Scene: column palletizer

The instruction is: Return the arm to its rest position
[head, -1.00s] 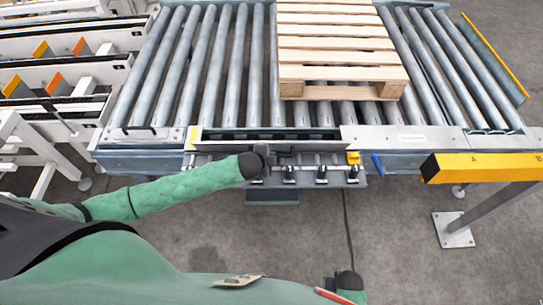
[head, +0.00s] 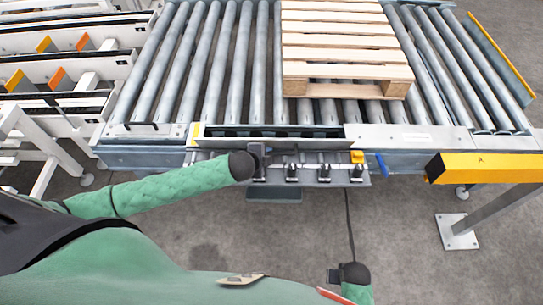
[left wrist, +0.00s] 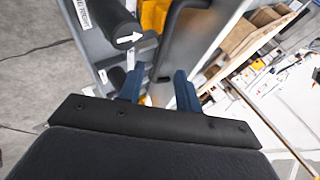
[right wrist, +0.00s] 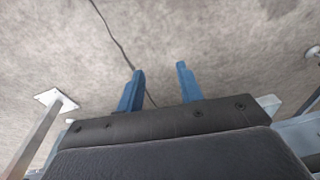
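My left arm reaches in from the left over the near edge of the conveyor. Its gripper (head: 264,151) is at the left end of a row of dark knobs. In the left wrist view its two blue fingers (left wrist: 160,88) stand apart. A dark bent handle (left wrist: 166,62) shows beyond the gap, and I cannot tell whether the fingers touch it. My right gripper (head: 334,276) hangs low near the bottom of the head view. In the right wrist view its blue fingers (right wrist: 160,82) are apart and empty above grey floor.
A wooden pallet (head: 340,42) lies on the roller conveyor (head: 205,65). The knobs sit on a metal ledge (head: 325,181) at its front edge. A yellow barrier (head: 485,167) on a grey post stands to the right. White framework (head: 40,140) stands to the left. Open floor lies in front.

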